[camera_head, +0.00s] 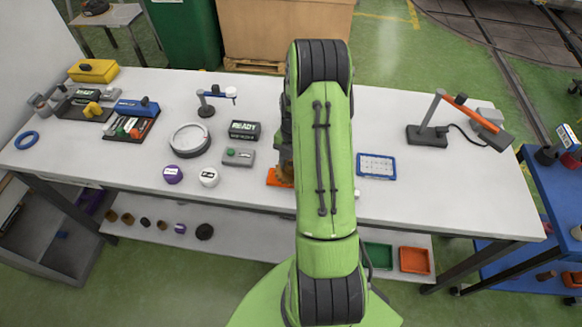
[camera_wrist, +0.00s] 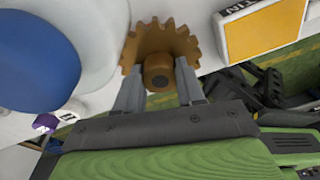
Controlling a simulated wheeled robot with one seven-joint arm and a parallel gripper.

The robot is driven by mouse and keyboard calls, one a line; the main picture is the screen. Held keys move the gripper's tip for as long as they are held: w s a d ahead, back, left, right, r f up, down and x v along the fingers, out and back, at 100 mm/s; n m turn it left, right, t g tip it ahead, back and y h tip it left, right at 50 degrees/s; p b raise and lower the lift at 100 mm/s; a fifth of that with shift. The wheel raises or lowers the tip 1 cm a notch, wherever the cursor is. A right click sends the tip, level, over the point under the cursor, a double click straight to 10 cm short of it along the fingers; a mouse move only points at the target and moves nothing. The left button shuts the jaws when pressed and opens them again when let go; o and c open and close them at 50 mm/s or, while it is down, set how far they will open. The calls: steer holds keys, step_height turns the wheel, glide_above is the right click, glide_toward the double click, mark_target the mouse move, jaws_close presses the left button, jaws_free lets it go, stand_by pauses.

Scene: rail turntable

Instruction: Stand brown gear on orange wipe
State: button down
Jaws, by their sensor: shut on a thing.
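The brown gear (camera_wrist: 158,50) is held between the two fingers of my gripper (camera_wrist: 158,85) in the wrist view. The fingers lie on either side of its round hub, and its toothed rim is beyond. In the head view my arm hides most of the gripper, and a small brown part of the gear (camera_head: 286,172) shows at the arm's left edge. The orange wipe (camera_head: 273,180) lies on the white table there, partly hidden by my arm. The gear appears over or at the wipe; I cannot tell whether they touch.
A grey button box (camera_head: 238,157), a READY display (camera_head: 243,130) and a round dish (camera_head: 189,140) stand left of my arm. Purple (camera_head: 172,174) and white (camera_head: 208,177) round pieces lie nearer the front. A blue-framed tray (camera_head: 376,166) lies right, with clear table beyond.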

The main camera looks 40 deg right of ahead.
step_height(320, 180, down, 3)
steer(key=shift+d+r, duration=0.1)
steer(key=shift+r, duration=0.1)
steer(key=shift+f, duration=0.15)
steer(key=c, duration=0.7)
jaws_free()
